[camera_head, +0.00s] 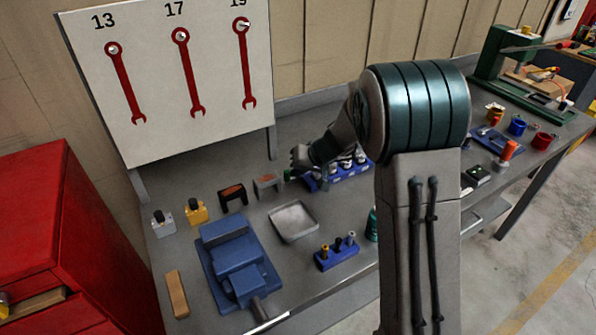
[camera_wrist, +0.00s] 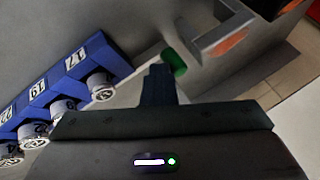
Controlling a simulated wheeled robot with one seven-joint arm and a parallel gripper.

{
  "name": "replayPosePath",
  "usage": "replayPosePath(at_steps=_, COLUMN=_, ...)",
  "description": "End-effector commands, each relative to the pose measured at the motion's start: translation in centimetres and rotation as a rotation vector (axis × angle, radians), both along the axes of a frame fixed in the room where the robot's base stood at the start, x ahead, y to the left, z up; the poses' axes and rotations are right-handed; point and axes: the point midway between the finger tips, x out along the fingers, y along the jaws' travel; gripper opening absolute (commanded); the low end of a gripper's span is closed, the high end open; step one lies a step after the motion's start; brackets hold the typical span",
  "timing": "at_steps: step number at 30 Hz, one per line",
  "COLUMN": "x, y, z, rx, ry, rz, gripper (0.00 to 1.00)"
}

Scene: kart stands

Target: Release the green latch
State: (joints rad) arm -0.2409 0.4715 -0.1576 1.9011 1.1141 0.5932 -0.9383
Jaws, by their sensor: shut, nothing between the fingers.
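The green latch shows in the wrist view as a small green knob (camera_wrist: 175,62), seemingly at the end of a thin pale bar. In the head view a small green spot (camera_head: 287,174) shows just below my gripper. My gripper (camera_wrist: 159,72) is shut and empty. Its fingertips appear just left of the green knob in the wrist view; whether they touch it I cannot tell. In the head view my gripper (camera_head: 299,157) is low over the bench, at the left end of a blue socket rack (camera_head: 350,172). My gripper partly hides the latch there.
The blue rack with numbered sockets (camera_wrist: 75,70) lies left in the wrist view. A grey bracket with an orange pad (camera_wrist: 222,35) stands close right of the knob. A shallow tray (camera_head: 293,222) and a blue vise (camera_head: 236,262) stand nearer. A wrench board (camera_head: 165,75) rises behind.

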Motion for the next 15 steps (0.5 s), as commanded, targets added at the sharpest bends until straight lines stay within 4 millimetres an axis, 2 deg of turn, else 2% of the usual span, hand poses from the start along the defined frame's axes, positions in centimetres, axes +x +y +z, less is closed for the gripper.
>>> replayPosePath(at_steps=5, x=-0.2, y=-0.1, z=0.6, rx=0.001, ry=0.0, rz=0.005, gripper=0.0)
replayPosePath(at_steps=15, x=-1.7, y=-2.9, z=5.7, rx=0.0, ry=-0.002, rz=0.006, gripper=0.0)
